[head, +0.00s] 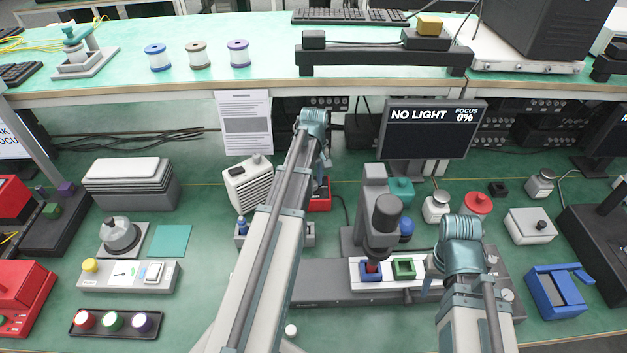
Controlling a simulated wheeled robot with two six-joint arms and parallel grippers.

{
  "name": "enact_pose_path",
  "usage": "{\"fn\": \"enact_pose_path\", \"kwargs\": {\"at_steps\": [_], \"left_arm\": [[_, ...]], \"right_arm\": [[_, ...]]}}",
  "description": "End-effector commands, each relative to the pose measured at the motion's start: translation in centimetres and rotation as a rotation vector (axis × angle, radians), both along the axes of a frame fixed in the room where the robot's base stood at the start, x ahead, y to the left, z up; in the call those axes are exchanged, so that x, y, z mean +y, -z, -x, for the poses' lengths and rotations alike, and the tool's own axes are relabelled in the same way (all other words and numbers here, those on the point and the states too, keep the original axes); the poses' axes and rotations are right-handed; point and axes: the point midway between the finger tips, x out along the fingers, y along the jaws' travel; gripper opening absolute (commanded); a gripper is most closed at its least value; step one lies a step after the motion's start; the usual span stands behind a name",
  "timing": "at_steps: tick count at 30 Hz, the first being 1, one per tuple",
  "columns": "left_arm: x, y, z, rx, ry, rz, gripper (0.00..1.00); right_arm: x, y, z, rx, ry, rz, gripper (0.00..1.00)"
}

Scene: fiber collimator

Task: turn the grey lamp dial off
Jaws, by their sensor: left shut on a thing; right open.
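My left arm reaches up across the middle of the head view. Its gripper (323,168) points down beyond the wrist, in front of a small red box (321,196). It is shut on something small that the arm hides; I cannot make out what. I cannot single out the grey lamp dial with certainty. My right gripper (434,268) is open, mostly hidden by its wrist, at the right of the white stage plate. The monitor (430,129) reads NO LIGHT, FOCUS 0%.
A grey microscope-like stand (374,200) rises between the arms, above a blue holder (371,272) and a green holder (404,269). A white vented box (249,184) stands left of my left arm. The green mat at left centre is clear.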

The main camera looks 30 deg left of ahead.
Motion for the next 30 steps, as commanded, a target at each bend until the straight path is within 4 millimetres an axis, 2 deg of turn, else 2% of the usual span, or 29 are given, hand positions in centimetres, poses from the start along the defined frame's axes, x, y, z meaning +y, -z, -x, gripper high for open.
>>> {"fn": "enact_pose_path", "kwargs": {"at_steps": [9, 24, 25, 30], "left_arm": [[-0.01, 0.0, -0.04, 0.0, -0.095, 0.0, 0.0], [-0.02, 0.0, -0.03, 0.0, -0.111, 0.0, 0.0], [-0.02, 0.0, -0.03, 0.0, -0.111, 0.0, 0.39], [-0.01, 0.0, -0.03, 0.0, -0.11, 0.0, 0.67]], "right_arm": [[0.0, 0.0, 0.0, 0.0, 0.0, 0.0, 0.5], [0.0, 0.0, 0.0, 0.0, 0.0, 0.0, 0.5], [0.0, 0.0, 0.0, 0.0, 0.0, 0.0, 0.5], [0.0, 0.0, 0.0, 0.0, 0.0, 0.0, 0.5]]}}
